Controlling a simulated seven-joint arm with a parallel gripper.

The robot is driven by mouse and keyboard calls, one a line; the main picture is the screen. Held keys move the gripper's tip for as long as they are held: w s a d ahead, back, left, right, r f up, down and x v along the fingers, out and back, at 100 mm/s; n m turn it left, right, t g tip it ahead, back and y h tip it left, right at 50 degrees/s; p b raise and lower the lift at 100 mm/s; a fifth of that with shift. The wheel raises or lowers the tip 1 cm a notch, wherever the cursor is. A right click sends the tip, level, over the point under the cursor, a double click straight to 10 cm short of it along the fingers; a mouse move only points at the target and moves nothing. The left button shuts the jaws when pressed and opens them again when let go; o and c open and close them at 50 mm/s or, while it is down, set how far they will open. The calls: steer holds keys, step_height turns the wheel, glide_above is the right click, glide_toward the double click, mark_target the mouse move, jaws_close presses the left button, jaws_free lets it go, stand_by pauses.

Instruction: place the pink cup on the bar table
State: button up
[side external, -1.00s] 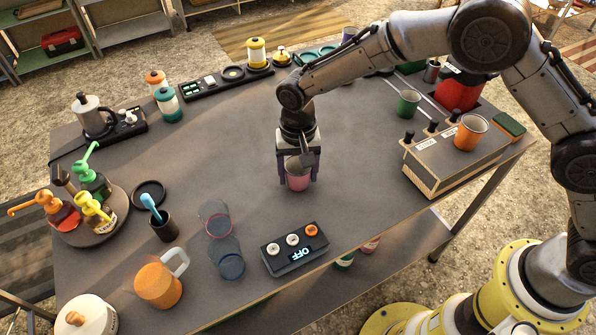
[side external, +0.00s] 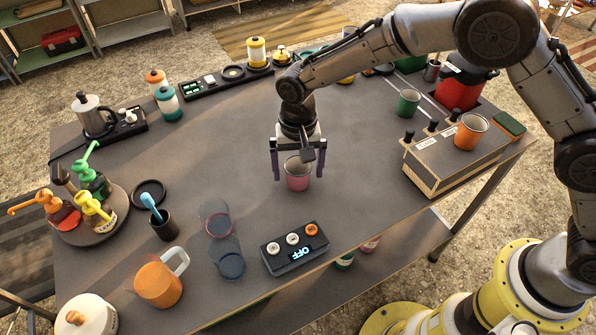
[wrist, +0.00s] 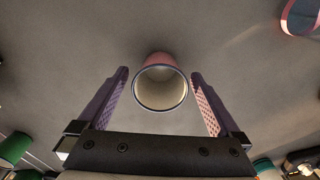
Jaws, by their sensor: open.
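The pink cup (side external: 298,178) stands upright on the grey bar table (side external: 350,215), near the middle of its top. In the wrist view the cup (wrist: 160,62) shows its open, empty mouth between the fingers. My gripper (side external: 295,178) is open around the cup, with a purple finger on each side and a visible gap to each in the wrist view. The fingertips (wrist: 165,90) do not touch the cup.
A control box (side external: 294,248) reading OFF and clear glasses (side external: 228,258) stand in front of the cup. A wooden dispenser block (side external: 455,155) with an orange cup (side external: 470,131) and a green cup (side external: 408,103) are to the right. The table around the cup is clear.

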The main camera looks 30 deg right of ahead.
step_height(320, 180, up, 11)
stand_by(0.3)
steer(key=shift+f, duration=0.1)
steer(key=s+d+r+n+t, duration=0.1)
steer(key=s+d+r, duration=0.4)
steer(key=d+r, duration=0.25)
steer(key=s+d+r+n+t, duration=0.1)
steer(key=s+d+r+t, duration=0.1)
steer(key=s+d+r, duration=0.55)
steer(key=s+d+f+n+t, duration=0.2)
steer(key=s+d+f, duration=0.2)
steer(key=s+d, duration=0.7)
steer(key=s, duration=0.4)
steer(key=shift+n+t, duration=0.3)
